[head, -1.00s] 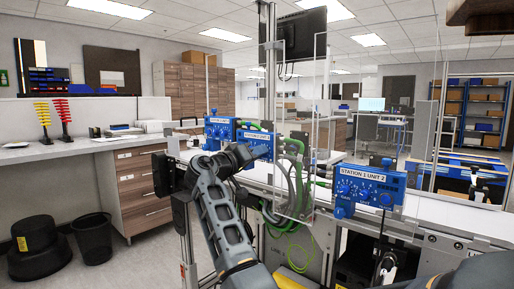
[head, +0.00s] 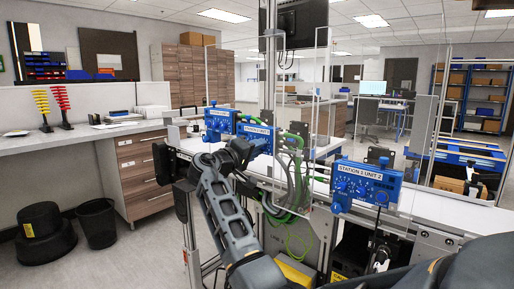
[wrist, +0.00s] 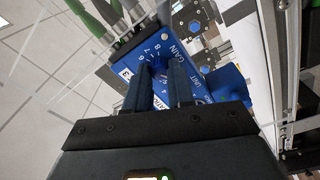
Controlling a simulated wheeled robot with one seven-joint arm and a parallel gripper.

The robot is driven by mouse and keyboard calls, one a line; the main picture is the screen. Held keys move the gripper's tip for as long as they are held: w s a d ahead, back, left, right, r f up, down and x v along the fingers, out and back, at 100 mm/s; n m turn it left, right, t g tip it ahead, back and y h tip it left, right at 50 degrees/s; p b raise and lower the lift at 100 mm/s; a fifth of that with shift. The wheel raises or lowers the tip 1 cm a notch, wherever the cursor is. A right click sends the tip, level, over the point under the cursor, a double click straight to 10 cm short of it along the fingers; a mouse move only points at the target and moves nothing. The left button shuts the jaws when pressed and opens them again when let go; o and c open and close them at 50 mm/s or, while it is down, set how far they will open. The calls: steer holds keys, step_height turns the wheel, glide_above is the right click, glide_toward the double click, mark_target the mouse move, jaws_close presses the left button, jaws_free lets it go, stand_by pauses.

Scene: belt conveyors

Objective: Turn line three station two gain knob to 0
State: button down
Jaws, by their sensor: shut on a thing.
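In the wrist view my gripper (wrist: 161,68) is shut on a small blue gain knob (wrist: 158,63), with one dark finger on each side. The knob sits on a blue panel (wrist: 207,52) printed GAIN and UNIT, with scale digits around the knob. The fingers hide part of the knob and dial, so I cannot read its setting. In the head view my wrist (head: 230,155) is at the middle blue unit (head: 257,134), whose label is too small to read surely. My arm hides the knob there.
Another blue unit (head: 219,121) stands to the left, and a blue unit labelled Station 1 Unit 2 (head: 366,184) to the right. Green cables (head: 291,165) and a clear panel (head: 310,110) stand close right of my wrist. Open floor lies left, by a black bin (head: 97,223).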

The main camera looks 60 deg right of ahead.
steer(key=shift+r, duration=0.1)
steer(key=c, duration=1)
jaws_free()
steer(key=shift+b+v, duration=0.7)
steer(key=shift+v, duration=3.25)
